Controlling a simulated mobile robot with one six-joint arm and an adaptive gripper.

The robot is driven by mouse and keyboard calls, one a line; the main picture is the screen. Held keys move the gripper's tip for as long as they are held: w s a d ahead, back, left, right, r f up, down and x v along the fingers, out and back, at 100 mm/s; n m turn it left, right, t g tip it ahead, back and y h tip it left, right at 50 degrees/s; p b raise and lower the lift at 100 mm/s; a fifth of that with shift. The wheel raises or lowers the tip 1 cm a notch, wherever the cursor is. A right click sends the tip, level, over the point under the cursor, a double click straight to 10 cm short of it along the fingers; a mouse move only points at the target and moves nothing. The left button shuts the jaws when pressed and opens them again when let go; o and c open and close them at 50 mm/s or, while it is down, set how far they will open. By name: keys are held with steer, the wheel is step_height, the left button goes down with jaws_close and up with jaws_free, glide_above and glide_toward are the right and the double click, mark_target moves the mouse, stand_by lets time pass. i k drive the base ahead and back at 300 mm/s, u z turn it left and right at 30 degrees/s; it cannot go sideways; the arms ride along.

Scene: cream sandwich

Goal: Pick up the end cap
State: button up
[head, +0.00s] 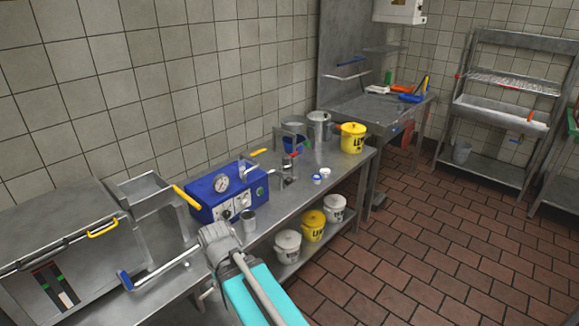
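No part is clearly recognisable as the end cap. Two small white and blue pieces, a nearer one (316,178) and a farther one (325,172), lie on the steel table (345,178) right of its middle, too small to identify. Small metal parts (288,180) sit to their left, beside a blue machine box (226,192) with a gauge. My arm, with a cyan link and a grey joint, rises from the bottom at the near edge of the table. My gripper's fingers do not show.
A yellow bucket (352,138), a steel pot (319,127) and a blue container (293,142) stand at the table's far end. A metal cup (248,220) stands by the blue box. Several buckets fill the lower shelf. Tiled floor (440,250) is open at the right.

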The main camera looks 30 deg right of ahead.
mark_target(286, 163)
steer(key=k, duration=0.2)
steer(key=z, duration=2.25)
steer(key=i, duration=1.9)
